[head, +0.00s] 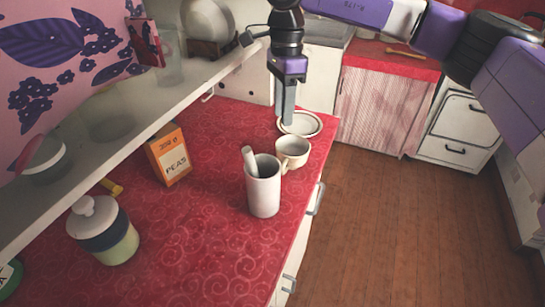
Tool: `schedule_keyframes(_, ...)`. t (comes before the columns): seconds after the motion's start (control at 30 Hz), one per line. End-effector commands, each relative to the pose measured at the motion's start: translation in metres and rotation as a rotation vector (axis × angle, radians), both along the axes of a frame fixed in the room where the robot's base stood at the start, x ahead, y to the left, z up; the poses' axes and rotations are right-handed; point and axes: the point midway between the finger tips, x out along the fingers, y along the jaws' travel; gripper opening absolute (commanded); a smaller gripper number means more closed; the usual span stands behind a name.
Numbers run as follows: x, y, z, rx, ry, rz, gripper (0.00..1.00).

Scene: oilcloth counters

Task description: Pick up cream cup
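The cream cup (298,150) stands upright on the red counter, just behind a tall white canister. It has a handle, and part of its near left side is hidden by the canister. My gripper (288,120) points straight down from above. In the picture its tip appears just beyond the cup, in front of the white plate, and apart from the cup as far as I can see. I see the gripper edge-on, with one grey finger showing, so its opening is hidden. I see nothing hanging from it.
The tall white canister (264,196) holds a pale stick. A white plate (315,131) lies behind the cup. An orange peas box (170,158), a lidded jar (110,236) and a shelf (120,140) are at left. The red counter (205,225) is clear in front.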

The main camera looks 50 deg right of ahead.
Motion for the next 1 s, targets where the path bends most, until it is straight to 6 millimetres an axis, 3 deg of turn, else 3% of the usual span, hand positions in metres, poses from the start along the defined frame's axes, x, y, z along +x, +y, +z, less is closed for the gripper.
schedule_keyframes(0.23, -0.014, -0.009, -0.008, -0.033, 0.051, 0.064, 0.34)
schedule_keyframes(0.8, -0.015, -0.002, -0.073, -0.029, 0.047, 0.063, 0.34)
schedule_keyframes(1.0, -0.015, -0.002, -0.077, -0.032, 0.046, 0.063, 0.34)
